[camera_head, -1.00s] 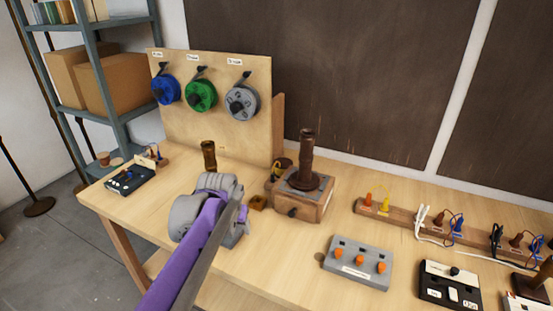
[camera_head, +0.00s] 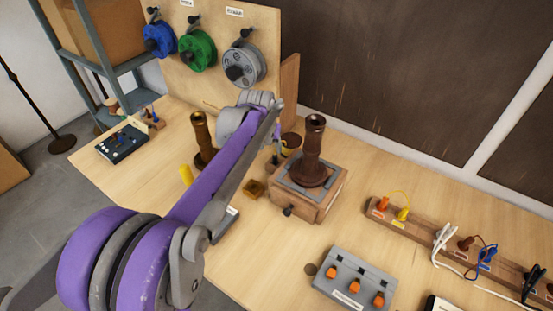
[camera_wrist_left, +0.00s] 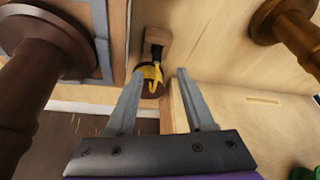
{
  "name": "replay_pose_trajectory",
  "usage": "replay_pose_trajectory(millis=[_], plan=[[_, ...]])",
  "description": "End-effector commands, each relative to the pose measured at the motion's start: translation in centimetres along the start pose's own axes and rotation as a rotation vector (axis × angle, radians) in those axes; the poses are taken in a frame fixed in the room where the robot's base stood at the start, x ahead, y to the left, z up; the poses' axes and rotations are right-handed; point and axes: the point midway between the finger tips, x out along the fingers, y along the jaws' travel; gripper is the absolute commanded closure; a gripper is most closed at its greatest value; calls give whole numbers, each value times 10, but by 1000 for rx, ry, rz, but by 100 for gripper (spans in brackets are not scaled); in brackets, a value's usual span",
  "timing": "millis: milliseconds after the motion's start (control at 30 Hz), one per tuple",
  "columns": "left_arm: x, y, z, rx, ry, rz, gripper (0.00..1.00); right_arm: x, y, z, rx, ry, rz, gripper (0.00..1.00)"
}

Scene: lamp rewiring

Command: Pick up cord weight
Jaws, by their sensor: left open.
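A small brown-gold block (camera_head: 254,188) lies on the table left of the wooden box in the head view. It may be the cord weight, but I cannot tell for sure. A similar block shows in the left wrist view (camera_wrist_left: 158,38), just beyond my fingertips. My left gripper (camera_wrist_left: 159,71) is open and empty. In the head view my purple arm reaches over the table, and the left gripper (camera_head: 277,156) is partly hidden beside the box. A brown cup (camera_wrist_left: 150,86) with a yellow and black tool shows between the fingers. My right gripper is out of view.
A dark lamp column (camera_head: 312,152) stands on the wooden box (camera_head: 307,205), close to the hand. A brass column (camera_head: 199,130) stands left of my arm. The spool board (camera_head: 212,88) is behind. A grey switch box (camera_head: 352,283) sits at front right.

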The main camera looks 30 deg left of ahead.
Motion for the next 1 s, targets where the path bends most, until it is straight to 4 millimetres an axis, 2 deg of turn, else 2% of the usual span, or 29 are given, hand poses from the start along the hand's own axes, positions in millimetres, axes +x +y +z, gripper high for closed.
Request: replay_pose_trajectory(millis=[100, 267, 567, 867, 1000], plan=[[15, 0, 0, 0, 0, 0, 46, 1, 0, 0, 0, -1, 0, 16], [26, 2, 0, 1, 1, 0, 46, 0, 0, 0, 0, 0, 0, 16], [67, 6, 1, 1, 1, 1, 46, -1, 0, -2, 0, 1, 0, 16], [72, 5, 2, 1, 1, 0, 46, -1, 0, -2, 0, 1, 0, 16], [72, 5, 2, 0, 1, 0, 69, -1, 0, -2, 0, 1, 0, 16]])
